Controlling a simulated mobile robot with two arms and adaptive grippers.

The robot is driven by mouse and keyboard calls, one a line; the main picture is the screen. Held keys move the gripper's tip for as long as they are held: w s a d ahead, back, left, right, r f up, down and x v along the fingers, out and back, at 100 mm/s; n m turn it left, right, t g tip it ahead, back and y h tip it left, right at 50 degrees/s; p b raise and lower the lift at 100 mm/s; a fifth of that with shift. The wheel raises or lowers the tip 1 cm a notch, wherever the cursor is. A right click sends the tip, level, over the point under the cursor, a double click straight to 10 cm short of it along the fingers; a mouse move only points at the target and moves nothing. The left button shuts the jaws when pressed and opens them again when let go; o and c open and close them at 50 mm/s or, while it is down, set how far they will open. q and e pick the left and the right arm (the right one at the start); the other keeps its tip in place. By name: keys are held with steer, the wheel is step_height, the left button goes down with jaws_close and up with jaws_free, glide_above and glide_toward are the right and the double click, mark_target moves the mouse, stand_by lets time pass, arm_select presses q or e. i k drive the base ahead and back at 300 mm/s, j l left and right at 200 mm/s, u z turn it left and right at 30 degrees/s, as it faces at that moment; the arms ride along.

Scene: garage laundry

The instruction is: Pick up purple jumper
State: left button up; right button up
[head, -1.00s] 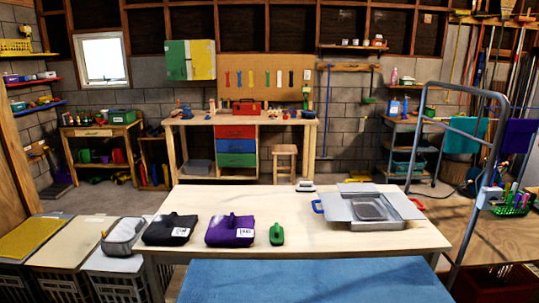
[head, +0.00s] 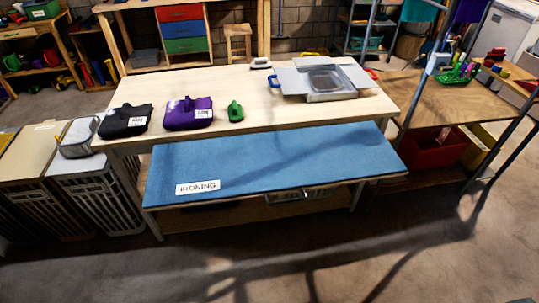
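The purple jumper (head: 186,115) lies folded on the light wooden table (head: 248,99), near its left part, with a small white label at its right. A folded black garment (head: 124,122) with a white label lies just left of it. A small green object (head: 235,112) stands just right of it. Neither of my grippers shows in the head view.
A blue ironing board (head: 290,160) labelled IRONING runs along the table's near side. Lidded hampers (head: 99,190) stand at the left. A grey metal tray (head: 325,83) sits at the table's right. The floor in front is clear.

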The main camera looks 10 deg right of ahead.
mark_target(180, 113)
steer(key=z, duration=0.25)
steer(key=i+j+z, duration=0.15)
steer(key=j+z, duration=0.15)
steer(key=i+j+z, duration=0.1)
steer(key=j+z, duration=0.45)
steer(key=j, duration=0.25)
